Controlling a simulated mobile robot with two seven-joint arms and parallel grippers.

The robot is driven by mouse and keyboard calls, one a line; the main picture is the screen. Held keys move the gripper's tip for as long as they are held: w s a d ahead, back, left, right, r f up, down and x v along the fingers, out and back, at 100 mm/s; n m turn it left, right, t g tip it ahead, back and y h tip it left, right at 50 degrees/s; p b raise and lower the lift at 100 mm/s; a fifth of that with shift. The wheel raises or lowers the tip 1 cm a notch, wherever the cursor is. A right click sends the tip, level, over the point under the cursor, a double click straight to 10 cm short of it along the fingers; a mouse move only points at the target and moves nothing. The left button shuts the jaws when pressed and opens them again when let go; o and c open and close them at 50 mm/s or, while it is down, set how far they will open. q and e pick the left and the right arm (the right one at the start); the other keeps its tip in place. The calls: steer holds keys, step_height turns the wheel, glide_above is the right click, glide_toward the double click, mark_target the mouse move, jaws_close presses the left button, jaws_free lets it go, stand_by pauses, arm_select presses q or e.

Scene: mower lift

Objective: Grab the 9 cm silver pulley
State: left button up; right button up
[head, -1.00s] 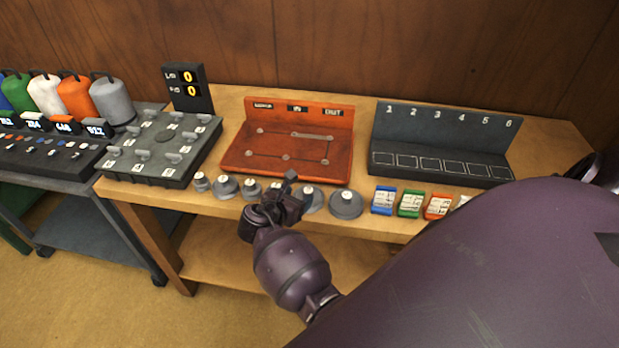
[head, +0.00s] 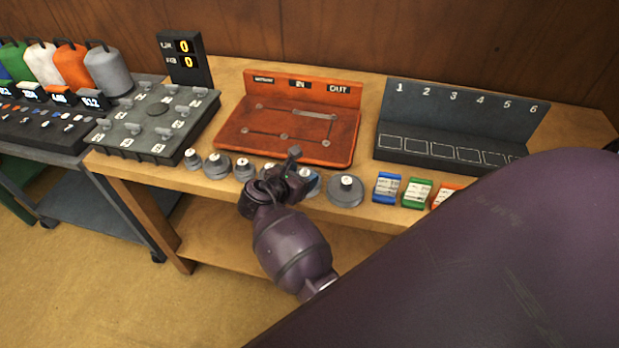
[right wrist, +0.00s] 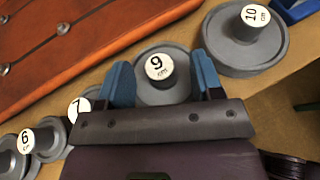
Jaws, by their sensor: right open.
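The 9 cm silver pulley (right wrist: 163,92) is a grey disc with a raised hub and a white "9 cm" label. In the head view the pulley (head: 312,186) stands in the row along the table's front edge, partly hidden by my gripper. My right gripper (head: 294,172) is open. In the right wrist view its blue fingertips (right wrist: 161,80) lie on either side of the pulley's hub, with nothing gripped. I cannot tell whether they touch the pulley. My left gripper is not in view.
The larger 10 cm pulley (head: 346,191) stands close on one side, smaller pulleys (head: 216,166) on the other. The orange board (head: 285,143) lies just behind the row. A dark numbered rack (head: 430,151) and coloured blocks (head: 387,187) are to the right.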

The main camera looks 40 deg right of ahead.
steer(key=shift+d, duration=0.1)
steer(key=shift+c, duration=0.6)
steer(key=c, duration=0.9)
steer(key=shift+r, duration=0.1)
